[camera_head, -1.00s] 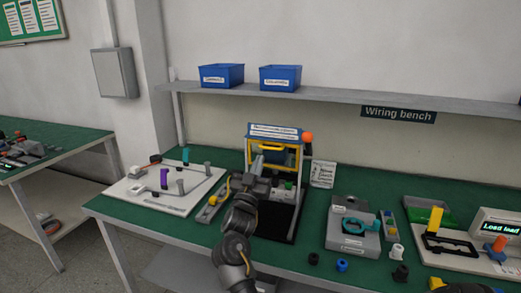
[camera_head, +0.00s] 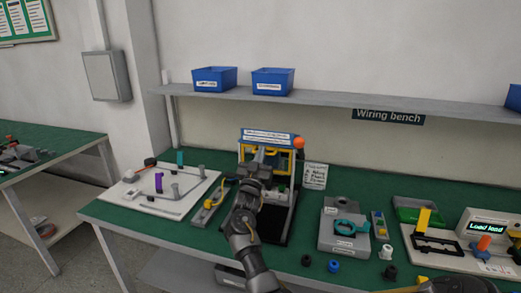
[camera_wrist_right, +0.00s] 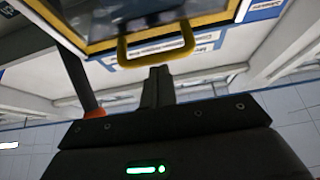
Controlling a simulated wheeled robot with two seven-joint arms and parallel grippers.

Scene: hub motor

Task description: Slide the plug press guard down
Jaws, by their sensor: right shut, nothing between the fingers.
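The plug press (camera_head: 290,188) stands on the green bench, with a blue and white label across its top and an orange knob at its upper right. Its guard (camera_head: 291,160), a yellow-edged panel, sits high in the press frame, partly hidden by my right gripper. In the right wrist view the guard's yellow handle (camera_wrist_right: 156,48) spans in front of the fingers. My right gripper (camera_head: 268,156) is shut and empty in front of the guard; its fingertips (camera_wrist_right: 160,72) lie close to the handle, but I cannot tell whether they touch. My left gripper is not in view.
A white board with pegs (camera_head: 160,205) lies left of the press. A grey fixture with a teal ring (camera_head: 345,230) and several small caps are to the right. Blue bins (camera_head: 273,82) stand on the shelf above. A small sign (camera_head: 315,176) stands beside the press.

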